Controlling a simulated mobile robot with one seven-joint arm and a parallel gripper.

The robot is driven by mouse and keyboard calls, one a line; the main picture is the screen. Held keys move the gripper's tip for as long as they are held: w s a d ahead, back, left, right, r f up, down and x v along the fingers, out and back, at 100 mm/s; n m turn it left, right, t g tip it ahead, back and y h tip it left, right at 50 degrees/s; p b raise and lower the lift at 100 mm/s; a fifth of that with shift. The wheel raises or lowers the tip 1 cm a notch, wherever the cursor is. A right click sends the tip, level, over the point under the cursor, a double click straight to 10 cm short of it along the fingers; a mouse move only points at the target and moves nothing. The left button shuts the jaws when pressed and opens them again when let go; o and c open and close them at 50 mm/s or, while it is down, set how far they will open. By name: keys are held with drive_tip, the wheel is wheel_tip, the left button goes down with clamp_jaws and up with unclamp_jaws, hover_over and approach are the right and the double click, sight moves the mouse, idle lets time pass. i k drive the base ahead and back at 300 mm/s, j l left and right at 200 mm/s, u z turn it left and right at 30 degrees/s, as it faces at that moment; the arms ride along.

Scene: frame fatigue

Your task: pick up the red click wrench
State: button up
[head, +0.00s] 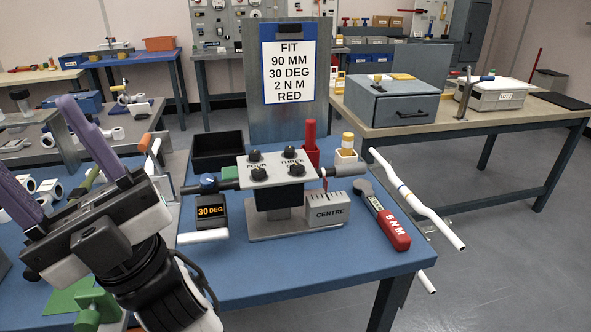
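A wrench with a red handle marked "5 N M" (388,224) and a dark grey head lies at the right side of the blue table (300,281), its handle end towards the front right. Another red upright piece (310,145) stands behind the grey fixture; I cannot tell whether it is a wrench handle. My gripper (34,135) is at the left of the picture, pointing up and left. Its two purple fingers are wide apart with nothing visible between them. It is well away from the marked wrench.
The fixture with black knobs (277,175) stands mid-table, left of the wrench. A bent white tube (412,195) runs along the table's right edge. A black tray (217,150) and a sign reading "FIT 90 MM 30 DEG 2 N M RED" (289,72) are behind. The table's front strip is clear.

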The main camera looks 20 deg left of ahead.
sight(397, 235)
drive_tip(key=l+u, duration=0.2)
drive_tip(key=u, duration=0.2)
drive_tip(key=i+l+u, duration=0.1)
drive_tip(key=u, duration=0.3)
drive_tip(key=l+u, duration=0.3)
drive_tip(key=u, duration=0.15)
drive_tip(key=l+u, duration=0.2)
drive_tip(key=l, duration=0.3)
drive_tip(key=k+l+u, duration=0.25)
drive_tip(key=l, duration=0.25)
drive_tip(key=k+l, duration=0.1)
drive_tip(key=l, duration=0.75)
drive_tip(key=k+l, duration=0.15)
drive_tip(key=l, duration=0.3)
drive_tip(key=l+u, duration=0.1)
drive_tip(key=l, duration=0.35)
drive_tip(key=i, duration=0.45)
